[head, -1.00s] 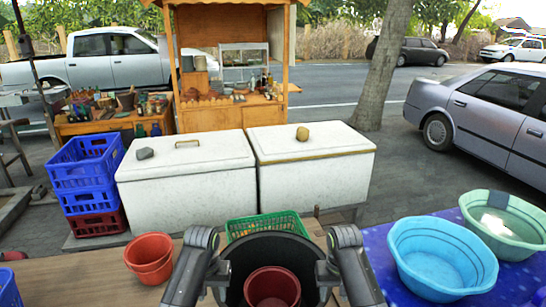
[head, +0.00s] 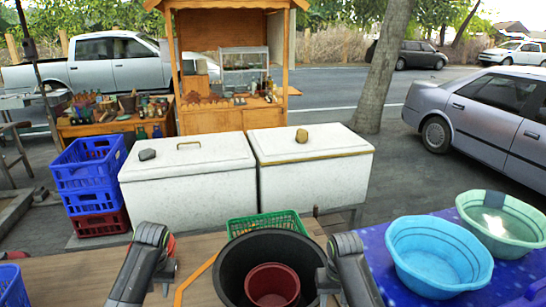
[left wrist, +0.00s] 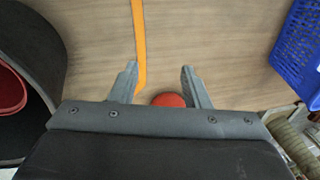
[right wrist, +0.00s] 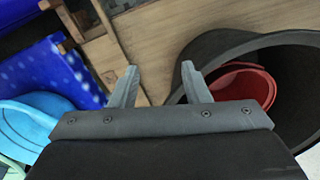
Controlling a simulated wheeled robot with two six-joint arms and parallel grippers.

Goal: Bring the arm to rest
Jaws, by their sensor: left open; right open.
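My left gripper (left wrist: 158,76) is open with nothing between its fingertips in the left wrist view. My right gripper (right wrist: 161,78) is open and empty near the outer wall of a large black round vessel (right wrist: 205,52). The black vessel (head: 232,262) stands at the table's front between my arms. A dark red pot (head: 272,287) sits inside it and also shows in the right wrist view (right wrist: 255,82).
The wooden table (head: 65,280) is clear at the left; an orange strip (head: 194,279) lies beside the vessel. A green basket (head: 250,223) stands behind it. Blue (head: 438,262) and pale green basins (head: 505,225) fill the right side. A blue crate (head: 8,287) is at lower left.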

